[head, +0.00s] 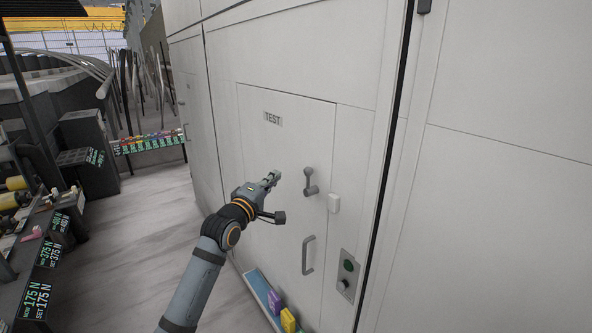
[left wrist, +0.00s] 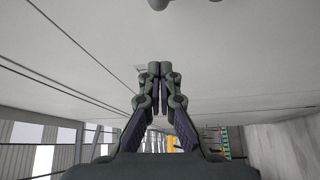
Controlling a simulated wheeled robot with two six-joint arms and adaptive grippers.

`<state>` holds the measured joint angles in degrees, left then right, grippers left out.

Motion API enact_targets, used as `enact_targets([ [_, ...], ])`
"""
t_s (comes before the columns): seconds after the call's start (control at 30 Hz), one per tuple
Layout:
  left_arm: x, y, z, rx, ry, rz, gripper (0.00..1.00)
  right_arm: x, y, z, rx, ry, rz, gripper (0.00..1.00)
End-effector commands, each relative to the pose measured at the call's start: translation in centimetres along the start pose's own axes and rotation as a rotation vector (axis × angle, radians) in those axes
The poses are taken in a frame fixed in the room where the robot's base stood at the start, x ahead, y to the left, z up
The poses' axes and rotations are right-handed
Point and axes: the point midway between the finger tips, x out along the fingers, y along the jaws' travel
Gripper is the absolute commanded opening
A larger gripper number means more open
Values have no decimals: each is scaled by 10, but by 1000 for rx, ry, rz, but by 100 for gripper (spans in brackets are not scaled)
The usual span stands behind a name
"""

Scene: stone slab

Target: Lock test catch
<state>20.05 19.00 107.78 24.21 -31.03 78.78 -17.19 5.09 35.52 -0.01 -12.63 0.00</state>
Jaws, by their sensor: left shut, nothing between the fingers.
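The white TEST door (head: 281,130) is a panel in a tall white cabinet and looks closed. Its catch (head: 310,182) is a grey lever on the door's right side, with the arm pointing up from a round pivot. A small white block (head: 334,203) sits on the frame right of the pivot. My left gripper (head: 273,177) is shut and empty, to the left of the catch and apart from it in the picture. In the left wrist view the gripper's fingers (left wrist: 160,70) are together. A grey piece at that view's top edge may be the catch. My right gripper is not in view.
A grey pull handle (head: 307,255) is below the catch. A panel with a green button (head: 348,265) is at lower right. A ledge (head: 262,293) with purple and yellow blocks runs along the cabinet's foot. Benches with number displays (head: 38,293) stand left; the floor between is clear.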

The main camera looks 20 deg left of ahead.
Motion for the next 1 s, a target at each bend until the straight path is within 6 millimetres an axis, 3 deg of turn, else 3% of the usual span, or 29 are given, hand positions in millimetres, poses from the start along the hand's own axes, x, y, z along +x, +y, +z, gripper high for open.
enact_targets([
  [0.37, 82, 5, 0, -4, -1, 0, 0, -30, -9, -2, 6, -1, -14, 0],
  [0.6, 72, 4, 32, -2, -3, -1, 0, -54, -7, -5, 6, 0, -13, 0],
  [1.0, 69, 0, 39, 0, -1, 0, 0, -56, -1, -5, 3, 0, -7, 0],
])
